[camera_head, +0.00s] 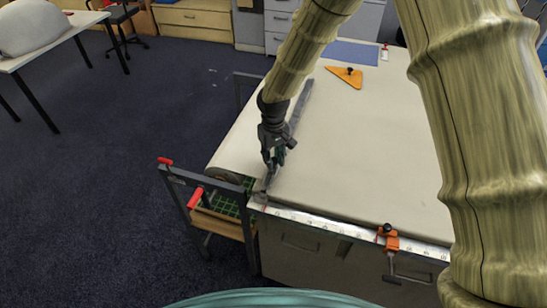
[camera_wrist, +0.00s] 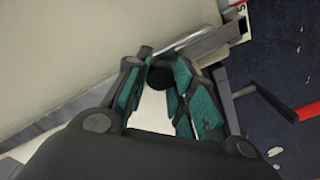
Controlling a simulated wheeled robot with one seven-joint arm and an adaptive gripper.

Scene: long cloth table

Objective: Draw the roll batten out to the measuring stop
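The roll batten (camera_head: 299,108) appears to be the long grey bar across the cloth on the table's left part. It also shows as a pale metal bar in the wrist view (camera_wrist: 60,115). My gripper (camera_head: 272,164) is low over the bar's near end. In the wrist view, my gripper's fingers (camera_wrist: 165,68) stand apart on either side of a round black knob (camera_wrist: 162,76). Whether they press on it I cannot tell. An orange clamp (camera_head: 388,240), probably the measuring stop, sits on the ruled strip (camera_head: 330,222) at the front edge, well right of my gripper.
A cloth roll (camera_head: 226,176) lies at the table's left end, above a dark frame with red handles (camera_head: 195,198). An orange triangle (camera_head: 345,76) with a black knob lies at the back. The cloth (camera_head: 350,150) between bar and clamp is clear.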

